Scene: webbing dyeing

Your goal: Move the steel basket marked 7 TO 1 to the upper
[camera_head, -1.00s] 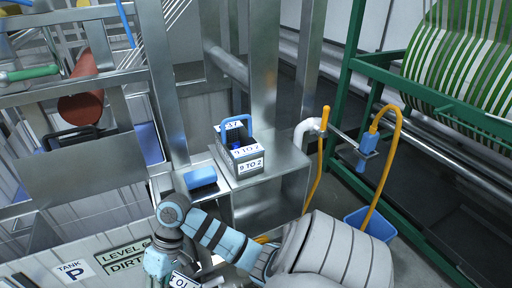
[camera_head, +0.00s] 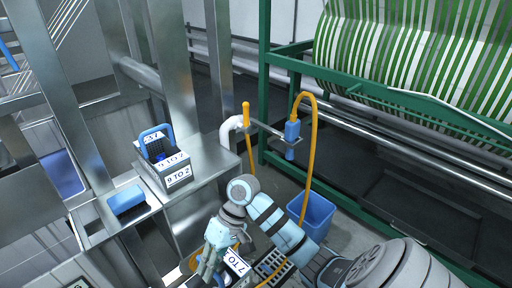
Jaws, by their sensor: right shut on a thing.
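The steel basket marked 7 TO 1 (camera_head: 236,263) shows at the bottom centre; its label reads "7 TO" and part of the last figure, and much of the basket is hidden or cut off. My right gripper (camera_head: 207,268) is shut on this basket, with the arm coming in from the lower right. It holds the basket low, in front of the steel ledge. Another steel basket (camera_head: 170,169) with a blue handle stands on the ledge, with labels that read like "9 TO 7" and "9 TO 2". My left gripper is not in view.
The steel ledge (camera_head: 205,170) has a little bare room right of the standing basket. A blue block (camera_head: 127,199) lies left of it. A blue bucket (camera_head: 312,215), yellow hose (camera_head: 313,150) and green frame (camera_head: 264,60) with a striped roll (camera_head: 410,50) are at the right.

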